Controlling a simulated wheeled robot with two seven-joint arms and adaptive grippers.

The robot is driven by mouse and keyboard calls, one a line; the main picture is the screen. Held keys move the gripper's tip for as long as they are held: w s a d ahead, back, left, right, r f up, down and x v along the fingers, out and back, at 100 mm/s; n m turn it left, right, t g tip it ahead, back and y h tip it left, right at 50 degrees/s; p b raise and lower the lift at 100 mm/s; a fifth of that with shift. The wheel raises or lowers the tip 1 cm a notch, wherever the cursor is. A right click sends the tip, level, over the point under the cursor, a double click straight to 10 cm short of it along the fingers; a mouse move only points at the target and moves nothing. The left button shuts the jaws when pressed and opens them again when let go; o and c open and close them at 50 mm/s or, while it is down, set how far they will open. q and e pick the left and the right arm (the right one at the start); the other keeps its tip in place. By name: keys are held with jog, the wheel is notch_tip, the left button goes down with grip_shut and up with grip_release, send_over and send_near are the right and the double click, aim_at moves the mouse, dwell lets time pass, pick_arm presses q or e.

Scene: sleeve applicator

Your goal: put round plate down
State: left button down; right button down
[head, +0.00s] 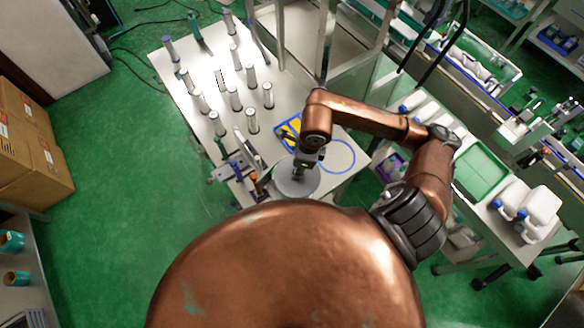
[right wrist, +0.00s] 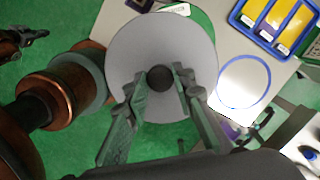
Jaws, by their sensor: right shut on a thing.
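The round plate (right wrist: 128,62) is a flat grey disc with a short dark knob (right wrist: 160,78) at its middle. My right gripper (right wrist: 162,84) is shut on the knob, one finger on each side. In the head view the plate (head: 298,184) is under my right gripper (head: 304,168), at the table's near end. I cannot tell whether it touches the table. A blue ring outline (head: 337,156) is on the table just right of the plate, partly hidden by my arm. A small dark jointed part, perhaps my left gripper (right wrist: 36,34), shows at the right wrist view's left edge.
The white table (head: 192,64) bears several upright grey cylinders on its left half. A blue tray with yellow compartments (right wrist: 274,27) lies behind the blue ring. Small tools and a bracket stand left of the plate. The inside of the ring is clear.

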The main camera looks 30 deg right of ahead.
aim_at(292, 169)
jog(key=w+f, duration=0.2)
jog(key=w+f+p, duration=0.1)
jog(key=w+f, duration=0.1)
jog(key=f, duration=0.1)
jog(key=shift+w+d+f, duration=0.15)
jog(key=f, duration=0.1)
jog(key=f+p, duration=0.1)
jog(key=f, duration=0.1)
jog(key=shift+w+f, duration=0.2)
jog(key=shift+f, duration=0.15)
jog(key=shift+f, duration=0.15)
jog(key=c, duration=1.6)
grip_release()
